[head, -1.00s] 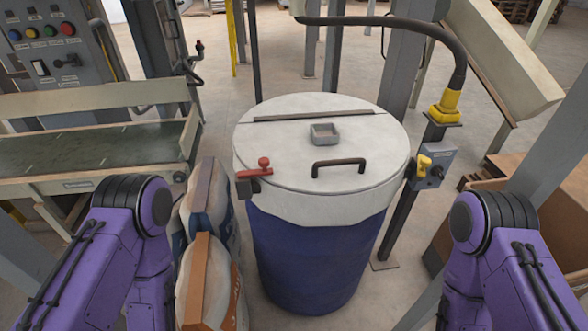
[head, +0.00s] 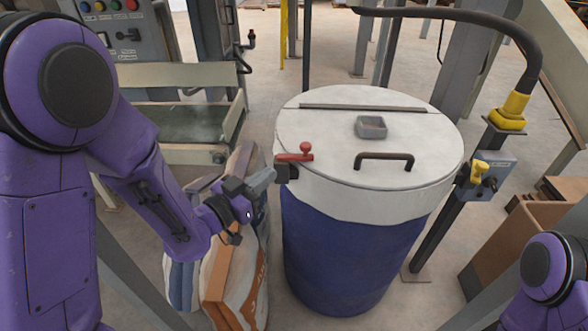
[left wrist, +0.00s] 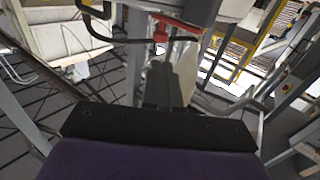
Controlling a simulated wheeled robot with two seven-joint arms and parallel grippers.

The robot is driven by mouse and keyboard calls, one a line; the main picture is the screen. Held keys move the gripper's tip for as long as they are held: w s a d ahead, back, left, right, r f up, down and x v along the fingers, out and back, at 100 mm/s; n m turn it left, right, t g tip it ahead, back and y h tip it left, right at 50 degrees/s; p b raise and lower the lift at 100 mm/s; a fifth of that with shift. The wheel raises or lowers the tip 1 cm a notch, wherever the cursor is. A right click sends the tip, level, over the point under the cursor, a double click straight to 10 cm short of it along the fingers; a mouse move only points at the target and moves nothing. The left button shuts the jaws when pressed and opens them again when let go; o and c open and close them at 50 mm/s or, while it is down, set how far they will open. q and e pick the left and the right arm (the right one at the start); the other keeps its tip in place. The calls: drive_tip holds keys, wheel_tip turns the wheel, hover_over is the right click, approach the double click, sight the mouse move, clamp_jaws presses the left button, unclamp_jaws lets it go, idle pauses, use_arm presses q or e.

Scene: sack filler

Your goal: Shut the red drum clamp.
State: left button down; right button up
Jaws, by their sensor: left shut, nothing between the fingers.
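The red drum clamp (head: 293,156) sits on the left rim of the white drum lid (head: 330,145), its lever lying across the rim, its round knob on the lid side. A dark bracket (head: 287,172) is below it. The lid covers a blue drum (head: 335,255). My left gripper (head: 268,178) is shut and empty, just left of the bracket and slightly below the lever; I cannot tell if it touches. In the left wrist view the fingers (left wrist: 166,84) point toward a red part, seemingly the clamp (left wrist: 178,25). My right gripper is out of view.
Filled sacks (head: 235,265) stand left of the drum, below my left gripper. A grey post with a yellow-handled box (head: 487,172) and a hose stands right of the drum. A bench (head: 185,125) and control panel (head: 120,30) are behind left. A grey tray (head: 371,127) and black handle lie on the lid.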

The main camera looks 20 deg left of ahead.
sight(301, 149)
use_arm(q)
drive_tip(key=p+x, duration=0.1)
drive_tip(key=x, duration=0.8)
drive_tip(key=shift+a+r+p, duration=0.1)
drive_tip(key=shift+a+p, duration=0.05)
drive_tip(key=shift+p, duration=0.2)
drive_tip(key=shift+w+d, duration=0.25)
drive_tip(key=shift+w, duration=0.3)
drive_tip(key=shift+a, duration=0.1)
